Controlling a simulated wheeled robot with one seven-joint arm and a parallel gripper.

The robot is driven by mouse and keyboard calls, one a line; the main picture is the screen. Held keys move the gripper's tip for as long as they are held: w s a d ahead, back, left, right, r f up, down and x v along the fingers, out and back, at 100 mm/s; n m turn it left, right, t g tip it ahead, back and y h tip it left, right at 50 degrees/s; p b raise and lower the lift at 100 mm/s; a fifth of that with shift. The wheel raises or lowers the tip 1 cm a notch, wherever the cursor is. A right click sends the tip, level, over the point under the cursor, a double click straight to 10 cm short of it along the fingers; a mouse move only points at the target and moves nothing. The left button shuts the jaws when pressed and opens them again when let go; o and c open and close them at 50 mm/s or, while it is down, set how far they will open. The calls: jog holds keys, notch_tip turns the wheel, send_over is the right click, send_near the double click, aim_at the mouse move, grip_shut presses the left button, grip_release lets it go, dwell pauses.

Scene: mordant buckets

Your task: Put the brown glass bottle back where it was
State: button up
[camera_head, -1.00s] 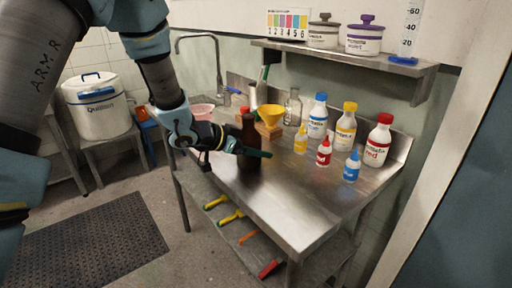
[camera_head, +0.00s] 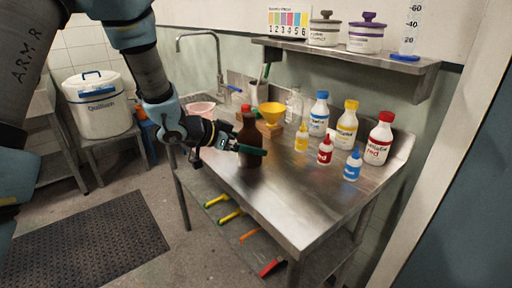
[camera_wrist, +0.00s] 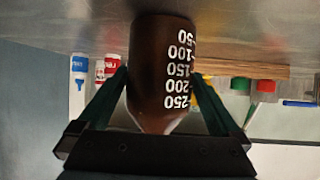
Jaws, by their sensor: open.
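The brown glass bottle (camera_head: 248,137) stands upright on the steel table (camera_head: 290,205), near its left side. In the wrist view the bottle (camera_wrist: 160,65) appears upside down, with white volume marks on its side and its base against the steel surface. My gripper (camera_head: 252,151) is at the bottle from the left, with a finger across its front. In the wrist view my gripper (camera_wrist: 156,82) has one finger on each side of the bottle. The jaws are open; any light contact cannot be told. The neck end is hidden by the gripper body.
A yellow funnel (camera_head: 272,112) on a wooden block (camera_head: 269,130) and a clear glass bottle (camera_head: 294,105) stand close behind. Several coloured dye bottles (camera_head: 346,125) stand to the right. A shelf (camera_head: 350,58) hangs above. The table's front right is clear.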

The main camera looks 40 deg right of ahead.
aim_at(238, 141)
jog(key=v, duration=0.9)
jog(key=shift+a+b, duration=0.2)
jog(key=shift+b, duration=0.2)
jog(key=w+a+n+t+y, duration=0.2)
jog(key=w+a+n+t, duration=0.35)
jog(key=w+a, duration=0.4)
jog(key=w+a+n+t+y, duration=0.2)
jog(key=w+a+n+y, duration=0.1)
jog(key=a, duration=0.4)
jog(key=w+a+n+t+y, duration=0.2)
jog(key=w+a, duration=0.1)
jog(key=a, duration=0.4)
jog(key=s+a+f+n+g+y, duration=0.3)
jog(key=s+a+n, duration=0.5)
jog(key=s+a, duration=0.5)
jog(key=a+g+y, duration=0.1)
jog(key=a+g, duration=0.1)
jog(key=a, duration=0.1)
jog(key=shift+a+f+g+y, duration=0.2)
jog(key=shift+a+g+y, duration=0.15)
jog(key=shift+a+y, duration=0.05)
